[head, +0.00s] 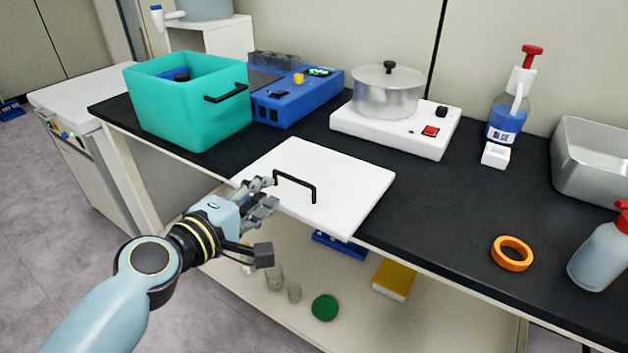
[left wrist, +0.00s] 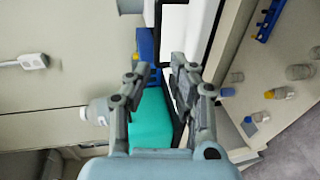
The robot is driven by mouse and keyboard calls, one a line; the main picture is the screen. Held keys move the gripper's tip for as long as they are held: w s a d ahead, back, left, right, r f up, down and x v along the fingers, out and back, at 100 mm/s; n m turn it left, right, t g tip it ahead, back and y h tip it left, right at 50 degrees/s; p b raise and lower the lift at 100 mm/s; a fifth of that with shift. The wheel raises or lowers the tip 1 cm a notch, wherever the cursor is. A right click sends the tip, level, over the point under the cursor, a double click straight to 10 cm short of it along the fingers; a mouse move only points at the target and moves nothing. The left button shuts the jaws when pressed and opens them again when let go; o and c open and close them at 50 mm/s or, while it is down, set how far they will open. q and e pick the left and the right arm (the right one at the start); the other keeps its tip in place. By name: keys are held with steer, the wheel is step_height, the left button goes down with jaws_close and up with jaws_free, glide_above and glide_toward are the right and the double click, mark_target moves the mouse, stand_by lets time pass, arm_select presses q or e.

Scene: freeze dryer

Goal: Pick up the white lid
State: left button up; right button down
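The white lid (head: 345,205) is a flat square plate lying on the black bench top, its front corner reaching over the bench's front edge. A black bar handle (head: 296,181) stands up from it. My left gripper (head: 262,196) is at the lid's left front side, close to the handle's left end. In the left wrist view its two fingers (left wrist: 160,78) are spread apart, with nothing clearly held between them. Part of the white lid (left wrist: 198,28) shows beyond the fingers. Whether a finger touches the handle or lid cannot be told. My right gripper is not in view.
A teal box (head: 190,110) and blue device (head: 295,100) stand behind left. A pot (head: 386,92) sits on a white hot plate (head: 400,128). Orange tape (head: 512,253), bottles and a metal tray (head: 590,155) are at right. Small items lie on the shelf below.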

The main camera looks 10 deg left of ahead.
mark_target(285, 178)
arm_select(q)
steer(key=x, duration=0.6)
steer(key=shift+w+d, duration=0.2)
steer(key=shift+d, duration=0.05)
jaws_close()
steer(key=shift+r, duration=0.1)
